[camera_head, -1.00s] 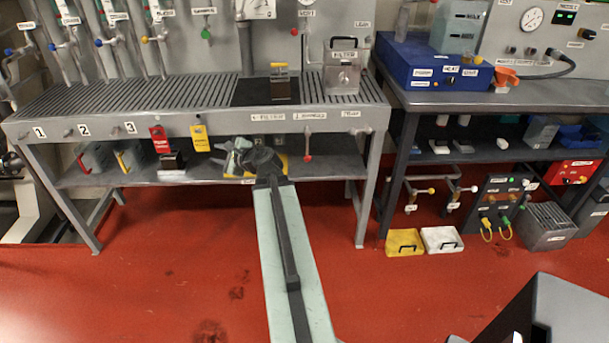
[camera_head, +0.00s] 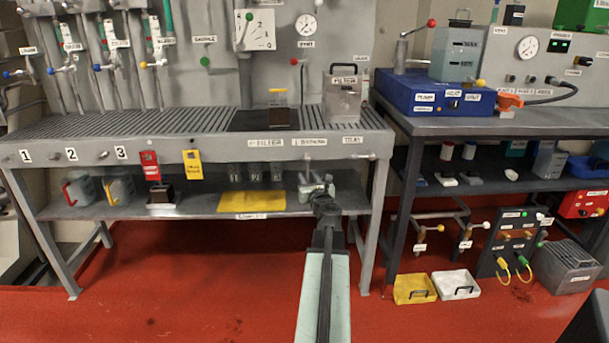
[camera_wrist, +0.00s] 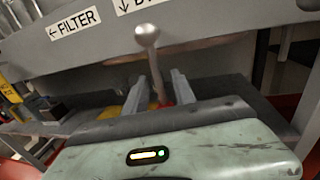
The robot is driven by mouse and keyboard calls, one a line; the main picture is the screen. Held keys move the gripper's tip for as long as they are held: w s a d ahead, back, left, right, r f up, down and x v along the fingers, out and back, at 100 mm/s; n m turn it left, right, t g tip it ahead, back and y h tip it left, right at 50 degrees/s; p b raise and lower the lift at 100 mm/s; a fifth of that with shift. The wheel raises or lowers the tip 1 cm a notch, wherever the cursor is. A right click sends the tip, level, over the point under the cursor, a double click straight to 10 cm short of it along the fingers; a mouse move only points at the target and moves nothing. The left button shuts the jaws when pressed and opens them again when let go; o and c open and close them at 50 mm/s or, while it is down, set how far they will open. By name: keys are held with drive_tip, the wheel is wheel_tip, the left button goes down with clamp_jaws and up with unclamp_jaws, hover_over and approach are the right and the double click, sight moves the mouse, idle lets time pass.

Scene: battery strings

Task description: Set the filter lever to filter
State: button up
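The filter lever (camera_wrist: 154,72) hangs down from a round metal pivot (camera_wrist: 147,35) on the bench's front rail, in the wrist view. The FILTER label with a left arrow (camera_wrist: 75,22) is up and left of the pivot. It also shows in the head view (camera_head: 265,142), left of the BYPASS label with a down arrow (camera_head: 310,142). My gripper (camera_wrist: 161,90) is open, one finger on each side of the lever, with small gaps visible. In the head view my gripper (camera_head: 317,188) hides most of the lever.
A grated bench (camera_head: 100,128) spans the back, with a lower shelf (camera_head: 230,204) holding a yellow mat (camera_head: 258,202) left of my gripper. A bench leg (camera_head: 375,215) stands to the right. Red (camera_head: 149,163) and yellow (camera_head: 193,163) tags hang on the rail at left.

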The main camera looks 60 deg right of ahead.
sight(307, 176)
drive_tip(key=x, duration=0.3)
drive_tip(key=shift+w+d, duration=0.2)
clamp_jaws()
idle(1.2)
